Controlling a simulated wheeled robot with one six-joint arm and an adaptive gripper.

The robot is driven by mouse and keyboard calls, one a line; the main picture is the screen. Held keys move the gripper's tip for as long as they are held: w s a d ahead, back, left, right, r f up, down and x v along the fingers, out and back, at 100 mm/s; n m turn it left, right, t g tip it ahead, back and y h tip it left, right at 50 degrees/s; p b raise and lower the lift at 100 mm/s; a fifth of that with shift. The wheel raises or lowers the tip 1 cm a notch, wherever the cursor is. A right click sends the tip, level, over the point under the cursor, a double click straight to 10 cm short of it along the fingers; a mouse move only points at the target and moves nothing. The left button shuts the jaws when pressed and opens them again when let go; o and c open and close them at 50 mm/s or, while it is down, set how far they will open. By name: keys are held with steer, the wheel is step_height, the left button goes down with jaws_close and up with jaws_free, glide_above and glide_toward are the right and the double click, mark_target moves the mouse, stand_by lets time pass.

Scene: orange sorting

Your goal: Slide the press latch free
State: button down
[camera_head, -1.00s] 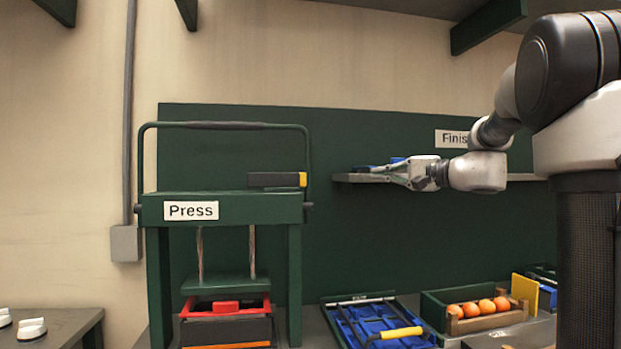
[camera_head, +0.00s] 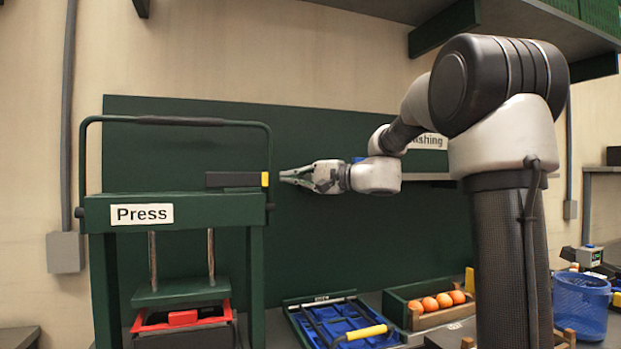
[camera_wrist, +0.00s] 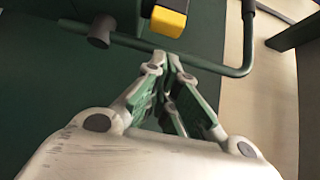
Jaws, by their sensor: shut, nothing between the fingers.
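The green press (camera_head: 178,210) stands at the left of the head view, with a "Press" label on its crossbeam and a handle bar arched over it. Its latch, a black block with a yellow end (camera_head: 236,180), lies on top of the crossbeam at the right. The latch's yellow end also shows at the top of the wrist view (camera_wrist: 169,20). My gripper (camera_head: 282,176) is shut and empty. Its fingertips point left at the yellow end, with a small gap in the head view. In the wrist view the fingertips (camera_wrist: 167,60) lie just below the yellow end.
A red tray (camera_head: 180,320) sits under the press plate. A blue crate (camera_head: 345,322) with a yellow-handled tool, a box of oranges (camera_head: 430,312) and a blue bucket (camera_head: 580,300) stand lower right. The handle bar's right side (camera_head: 268,150) runs close to my gripper.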

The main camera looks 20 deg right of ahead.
steer(key=shift+s+a, duration=0.1)
steer(key=shift+a, duration=1.2)
